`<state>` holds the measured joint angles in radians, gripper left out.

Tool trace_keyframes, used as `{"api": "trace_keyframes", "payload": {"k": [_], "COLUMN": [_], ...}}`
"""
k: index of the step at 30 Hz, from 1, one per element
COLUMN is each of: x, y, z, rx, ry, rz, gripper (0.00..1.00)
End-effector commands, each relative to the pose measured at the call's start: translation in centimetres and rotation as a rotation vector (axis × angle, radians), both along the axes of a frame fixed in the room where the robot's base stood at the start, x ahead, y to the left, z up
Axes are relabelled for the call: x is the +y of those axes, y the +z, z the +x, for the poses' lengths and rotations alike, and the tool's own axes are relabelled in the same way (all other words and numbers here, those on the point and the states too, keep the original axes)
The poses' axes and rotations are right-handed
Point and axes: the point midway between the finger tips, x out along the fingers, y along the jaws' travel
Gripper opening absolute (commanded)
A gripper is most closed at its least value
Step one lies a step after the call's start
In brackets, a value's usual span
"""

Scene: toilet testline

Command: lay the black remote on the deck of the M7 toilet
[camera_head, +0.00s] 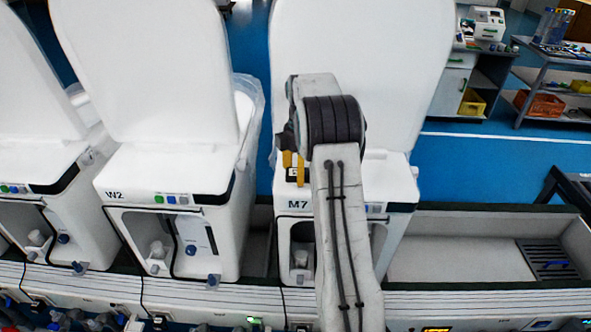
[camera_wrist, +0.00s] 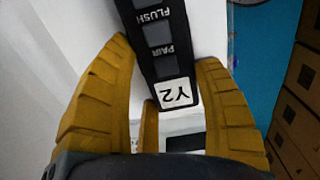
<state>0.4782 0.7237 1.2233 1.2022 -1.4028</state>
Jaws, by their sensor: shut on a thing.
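I cannot tell whether the remote touches the deck. My arm hides the middle of the deck and the front.
The W2 toilet (camera_head: 150,185) stands left of M7, with another toilet (camera_head: 40,165) further left. An empty trough (camera_head: 450,258) lies to the right. Shelves with yellow and orange bins (camera_head: 540,105) stand at the back right.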

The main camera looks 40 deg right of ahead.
Motion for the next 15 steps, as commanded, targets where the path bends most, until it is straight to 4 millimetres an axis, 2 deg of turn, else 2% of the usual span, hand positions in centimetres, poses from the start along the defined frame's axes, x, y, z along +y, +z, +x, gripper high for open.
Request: {"api": "trace_keyframes", "payload": {"k": [11, 12, 15], "x": [-0.03, -0.03, -0.02], "y": [-0.51, -0.41, -0.4], "z": [0.01, 0.01, 0.0], "rx": [-0.001, -0.001, 0.0], "ry": [0.0, 0.0, 0.0], "rz": [-0.001, -0.001, 0.0], "gripper": [0.27, 0.66, 0.75]}}
